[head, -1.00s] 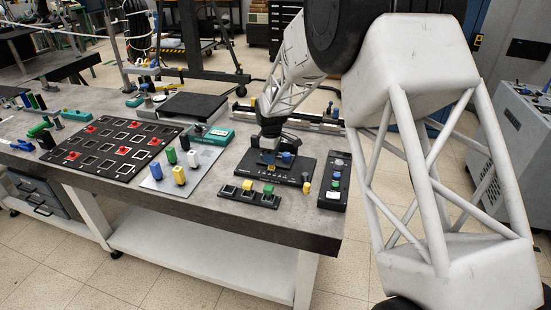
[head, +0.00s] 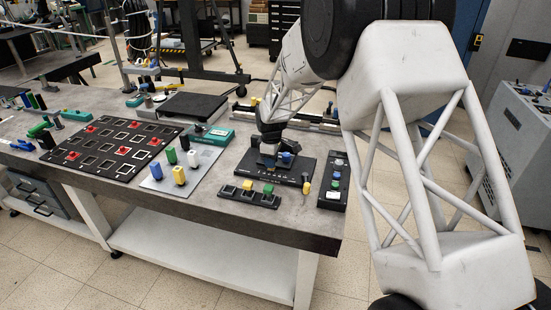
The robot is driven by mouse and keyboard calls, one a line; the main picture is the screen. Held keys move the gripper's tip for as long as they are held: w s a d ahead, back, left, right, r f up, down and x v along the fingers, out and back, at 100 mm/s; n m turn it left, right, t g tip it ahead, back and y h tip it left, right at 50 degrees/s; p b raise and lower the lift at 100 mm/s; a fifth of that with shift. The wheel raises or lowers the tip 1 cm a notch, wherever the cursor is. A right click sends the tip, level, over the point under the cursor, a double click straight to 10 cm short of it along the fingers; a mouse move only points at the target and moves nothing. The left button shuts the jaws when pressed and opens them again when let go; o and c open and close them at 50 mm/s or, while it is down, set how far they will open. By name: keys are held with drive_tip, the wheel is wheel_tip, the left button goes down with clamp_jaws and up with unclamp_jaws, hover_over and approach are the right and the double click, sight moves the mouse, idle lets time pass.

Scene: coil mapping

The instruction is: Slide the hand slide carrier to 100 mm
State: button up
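My gripper (head: 269,158) points down over a flat black plate (head: 254,176) with small markings, near the right end of the bench. A blue knob (head: 286,156) shows right beside the fingers. Whether the fingers are open, shut or touching anything is too small to tell. A long rail unit (head: 312,124), which looks like a slide, lies along the back of the bench behind my gripper. My arm hides part of it. A small upright piece (head: 329,109) stands near its right part; I cannot tell whether it is the carrier. No millimetre scale is readable.
A black control box (head: 333,183) with buttons stands right of the plate, with a yellow-handled piece (head: 306,185) between. A block strip (head: 249,193) lies in front. A grey plate with coloured cylinders (head: 179,176) and a black grid board (head: 112,148) lie left.

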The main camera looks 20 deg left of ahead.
drive_tip(key=shift+d, duration=2.95)
idle(1.1)
drive_tip(key=o, duration=0.7)
drive_tip(key=shift+r, duration=0.1)
wheel_tip(320, 180, up, 7)
idle(1.0)
